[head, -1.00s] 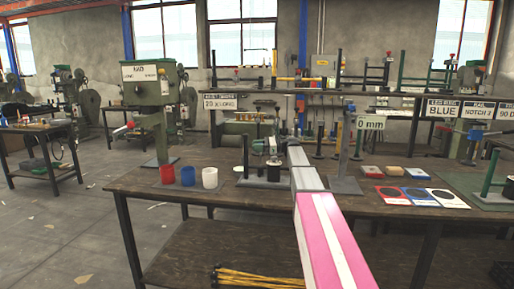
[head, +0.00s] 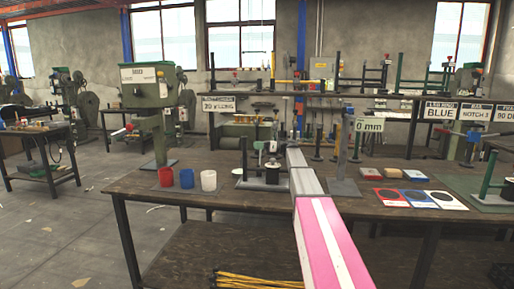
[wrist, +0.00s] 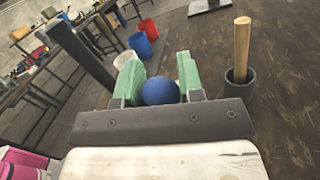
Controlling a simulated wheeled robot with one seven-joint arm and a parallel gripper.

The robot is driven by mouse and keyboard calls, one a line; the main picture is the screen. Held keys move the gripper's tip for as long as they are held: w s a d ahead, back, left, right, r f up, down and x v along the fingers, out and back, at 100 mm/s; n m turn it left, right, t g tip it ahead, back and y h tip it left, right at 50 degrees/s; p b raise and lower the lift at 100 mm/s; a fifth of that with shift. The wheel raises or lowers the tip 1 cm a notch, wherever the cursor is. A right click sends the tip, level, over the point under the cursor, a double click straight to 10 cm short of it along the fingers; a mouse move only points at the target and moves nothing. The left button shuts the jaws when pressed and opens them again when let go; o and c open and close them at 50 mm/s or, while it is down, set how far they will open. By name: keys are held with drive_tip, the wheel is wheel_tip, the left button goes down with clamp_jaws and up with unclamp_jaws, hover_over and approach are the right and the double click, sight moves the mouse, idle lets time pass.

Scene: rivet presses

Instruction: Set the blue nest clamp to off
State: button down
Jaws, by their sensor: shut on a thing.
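In the wrist view, my gripper (wrist: 160,72) has two pale green fingers, shut on a round blue knob (wrist: 160,93). The knob sits low between the fingers, near the grey palm bar. What it is attached to is hidden, so I cannot tell the blue nest clamp's setting. In the head view, my pink and grey arm reaches over the bench to a small fixture (head: 248,182) with a grey base and an upright post. A black cylinder (head: 272,174) stands there. My fingers and the blue knob cannot be made out in that view.
Red (head: 166,177), blue (head: 187,178) and white (head: 209,180) cups stand left of the fixture. A green press (head: 150,85) is behind them. A stand with a "0 mm" sign (head: 369,125) is right of my arm. A wooden handle (wrist: 242,45) stands in a dark cup (wrist: 239,86).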

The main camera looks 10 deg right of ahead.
drive_tip(key=shift+w+d+f, duration=0.25)
drive_tip(key=shift+w+f, duration=0.1)
drive_tip(key=shift+w, duration=0.35)
drive_tip(key=c, duration=0.8)
unclamp_jaws()
drive_tip(key=d, duration=0.3)
drive_tip(key=s+d, duration=0.1)
drive_tip(key=d, duration=0.3)
drive_tip(key=d+f, duration=0.1)
drive_tip(key=d, duration=0.2)
drive_tip(key=shift+s+d, duration=0.25)
drive_tip(key=shift+d, duration=0.1)
